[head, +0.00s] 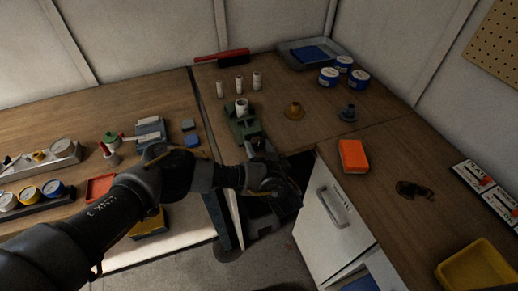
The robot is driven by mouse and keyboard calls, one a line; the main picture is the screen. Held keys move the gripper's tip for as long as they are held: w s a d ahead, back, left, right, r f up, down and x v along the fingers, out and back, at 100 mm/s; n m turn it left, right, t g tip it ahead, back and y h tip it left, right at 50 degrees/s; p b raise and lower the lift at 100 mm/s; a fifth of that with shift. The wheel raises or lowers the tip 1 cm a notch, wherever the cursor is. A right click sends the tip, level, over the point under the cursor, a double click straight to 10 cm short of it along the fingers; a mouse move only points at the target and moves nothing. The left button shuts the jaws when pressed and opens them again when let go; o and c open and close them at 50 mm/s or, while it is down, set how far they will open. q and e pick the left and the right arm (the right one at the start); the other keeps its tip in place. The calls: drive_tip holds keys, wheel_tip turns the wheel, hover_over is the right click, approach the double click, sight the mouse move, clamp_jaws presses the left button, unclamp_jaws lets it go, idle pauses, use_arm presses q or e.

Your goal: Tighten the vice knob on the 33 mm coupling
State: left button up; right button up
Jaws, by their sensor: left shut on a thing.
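The green vice (244,126) stands on the back bench near its front edge. A white coupling (242,108) stands upright in it. My left arm reaches in from the left, and my left gripper (258,146) is at the near end of the vice. It is shut on the vice knob, which is mostly hidden by the dark fingers and wrist. I cannot tell how tightly the jaws sit against the coupling. My right gripper is out of view.
Three small white fittings (239,84) stand behind the vice. An orange block (353,156) lies on the right bench. A white cabinet door (333,220) is below.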

use_arm(q)
drive_tip(key=shift+m, duration=0.9)
drive_tip(key=o, duration=1)
